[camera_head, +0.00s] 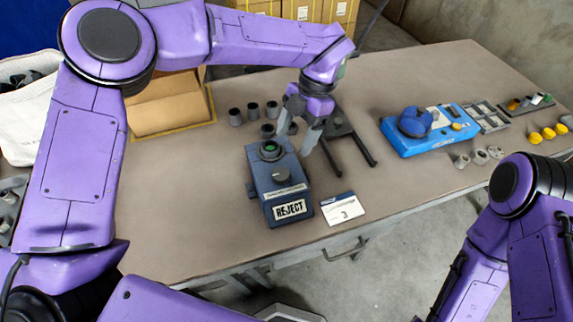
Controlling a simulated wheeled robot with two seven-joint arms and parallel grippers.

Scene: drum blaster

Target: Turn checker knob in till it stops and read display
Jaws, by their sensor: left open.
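The checker (259,177) is a blue-grey box near the middle of the table. A grey knob (283,175) stands on its top. Behind the knob is a round dark socket (270,150) with a green centre. The white panel (291,209) on the checker's front reads REJECT. My left gripper (298,130) is open, its fingers pointing down just behind and right of the checker. It looks empty and apart from the knob. My right arm shows at the lower right, but its gripper is out of view.
A dark two-pronged stand (341,131) is right of my left gripper. Several dark grey cups (253,111) stand behind the checker. A white card (343,207) marked 3 lies at its right. A blue device (429,134) and small trays (487,116) are farther right. An open cardboard box (165,104) is behind left.

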